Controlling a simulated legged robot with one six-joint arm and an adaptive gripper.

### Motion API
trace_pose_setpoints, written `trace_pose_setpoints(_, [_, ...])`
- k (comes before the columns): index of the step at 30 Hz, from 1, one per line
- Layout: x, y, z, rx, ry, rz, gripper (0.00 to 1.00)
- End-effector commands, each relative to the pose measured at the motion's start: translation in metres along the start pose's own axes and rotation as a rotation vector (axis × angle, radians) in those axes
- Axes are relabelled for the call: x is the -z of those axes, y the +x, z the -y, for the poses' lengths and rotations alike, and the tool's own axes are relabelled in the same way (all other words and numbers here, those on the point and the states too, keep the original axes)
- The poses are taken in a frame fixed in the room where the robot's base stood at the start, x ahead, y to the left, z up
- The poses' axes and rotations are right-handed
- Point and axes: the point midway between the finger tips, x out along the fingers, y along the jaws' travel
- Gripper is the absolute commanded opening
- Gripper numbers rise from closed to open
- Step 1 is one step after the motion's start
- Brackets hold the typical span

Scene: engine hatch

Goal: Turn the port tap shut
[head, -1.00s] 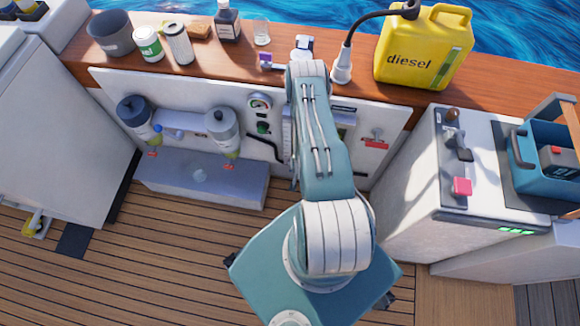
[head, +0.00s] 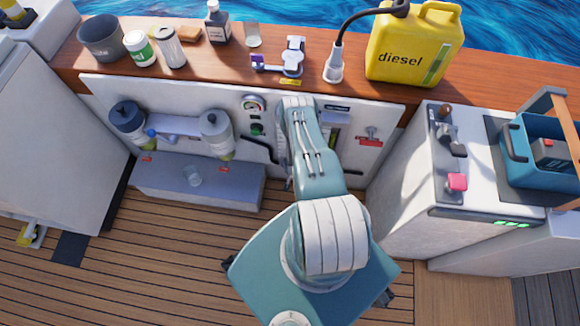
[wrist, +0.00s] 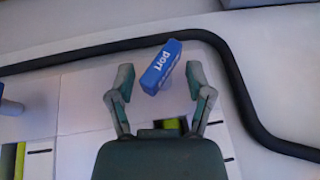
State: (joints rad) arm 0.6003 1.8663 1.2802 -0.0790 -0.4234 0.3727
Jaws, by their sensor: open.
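The port tap's blue handle (wrist: 160,66) shows in the wrist view, with its "port" lettering upside down. It is tilted and sits on a pale stem in front of a white panel. My gripper (wrist: 157,84) is open, one finger on each side of the handle. I see gaps beside the handle, so the fingers do not appear to grip it. In the head view my own arm hides the tap and my gripper.
A black hose (wrist: 120,50) arches over the tap and drops on its right. Another blue part (wrist: 10,106) is at the left edge. In the head view a yellow diesel can (head: 412,45) and a funnel (head: 334,68) stand on the wooden shelf (head: 490,85).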

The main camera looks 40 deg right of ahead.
Motion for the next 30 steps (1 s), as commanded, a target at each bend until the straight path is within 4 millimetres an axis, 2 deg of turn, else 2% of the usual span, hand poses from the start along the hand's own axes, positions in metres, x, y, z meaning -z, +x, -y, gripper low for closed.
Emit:
trace_pose_setpoints(3, [0.0000, -0.0001, 0.0000, 0.000, 0.000, 0.000, 0.67])
trace_pose_setpoints(4, [0.0000, -0.0001, 0.0000, 0.000, 0.000, 0.000, 0.62])
trace_pose_setpoints(5, [0.0000, -0.0001, 0.0000, 0.000, 0.000, 0.000, 0.49])
trace_pose_setpoints(6, [0.0000, -0.0002, 0.0000, 0.000, 0.000, 0.000, 0.31])
trace_pose_setpoints(8, [-0.0001, -0.0002, 0.0000, 0.000, 0.000, 0.000, 0.04])
trace_pose_setpoints(9, [0.0000, -0.0002, -0.0001, 0.000, 0.000, 0.000, 0.00])
trace_pose_setpoints(30, [-0.0005, -0.0005, -0.0025, -0.003, 0.007, 0.001, 0.00])
